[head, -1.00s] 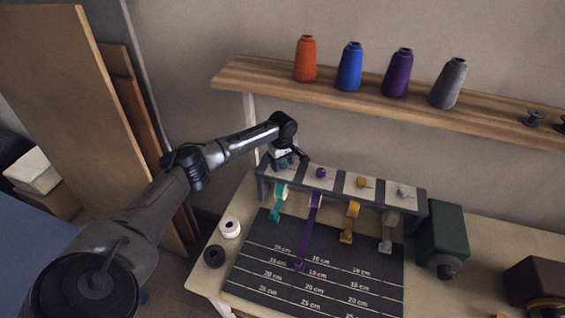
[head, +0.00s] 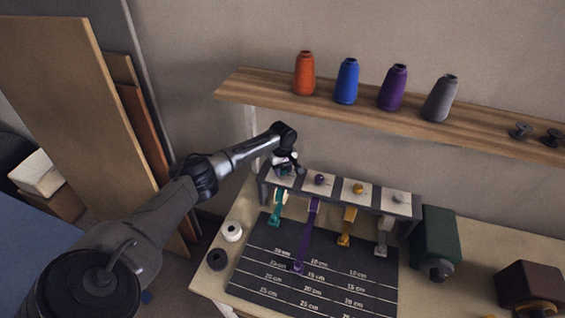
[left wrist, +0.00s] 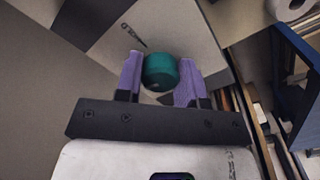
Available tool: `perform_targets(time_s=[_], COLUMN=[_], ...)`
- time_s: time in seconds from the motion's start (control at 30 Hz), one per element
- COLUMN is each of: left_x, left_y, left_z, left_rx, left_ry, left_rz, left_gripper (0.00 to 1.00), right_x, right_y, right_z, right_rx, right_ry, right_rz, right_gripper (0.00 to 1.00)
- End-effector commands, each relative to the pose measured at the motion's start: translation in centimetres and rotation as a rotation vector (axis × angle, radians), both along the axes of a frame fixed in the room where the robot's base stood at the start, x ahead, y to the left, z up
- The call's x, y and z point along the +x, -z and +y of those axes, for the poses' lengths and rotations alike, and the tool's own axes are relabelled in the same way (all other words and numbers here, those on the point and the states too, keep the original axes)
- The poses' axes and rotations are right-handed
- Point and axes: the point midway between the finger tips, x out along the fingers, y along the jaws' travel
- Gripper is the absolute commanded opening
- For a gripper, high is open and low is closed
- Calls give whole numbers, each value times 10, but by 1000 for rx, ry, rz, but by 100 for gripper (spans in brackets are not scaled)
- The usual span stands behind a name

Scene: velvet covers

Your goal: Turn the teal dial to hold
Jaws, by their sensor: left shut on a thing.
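The teal dial (left wrist: 160,71) sits on a pale panel (left wrist: 180,28) in the left wrist view, with a dark pointer mark and small unreadable lettering beside it. My left gripper (left wrist: 160,80) is shut on the dial, one purple finger on each side. In the head view my left gripper (head: 287,168) is at the left end of the dial rack (head: 330,200) and mostly hides the dial. A teal ribbon (head: 276,208) hangs below that panel. My right gripper is in neither view.
Purple (head: 319,179), yellow (head: 358,188) and grey (head: 397,198) dials stand to the right on the same rack. A dark measuring mat (head: 310,265) lies in front. A shelf (head: 300,102) with several thread cones runs above. A green box (head: 437,238) stands at the right.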

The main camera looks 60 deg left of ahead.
Motion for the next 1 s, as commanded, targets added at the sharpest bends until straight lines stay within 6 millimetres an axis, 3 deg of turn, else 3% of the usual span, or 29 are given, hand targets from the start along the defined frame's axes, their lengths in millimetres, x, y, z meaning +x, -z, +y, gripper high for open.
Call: perform_targets(time_s=[0.03, 0.2, 1.0], left_x=[-1, 0, 1], left_y=[-8, -4, -1], left_z=[-1, -1, -1], left_rx=[-4, -4, 0], left_ry=[38, 201, 959], left_rz=[5, 2, -1], left_gripper=[12, 12, 12], right_x=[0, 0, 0], right_y=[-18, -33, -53], right_z=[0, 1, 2], right_rx=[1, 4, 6], right_ry=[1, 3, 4], right_rz=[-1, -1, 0], right_gripper=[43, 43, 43])
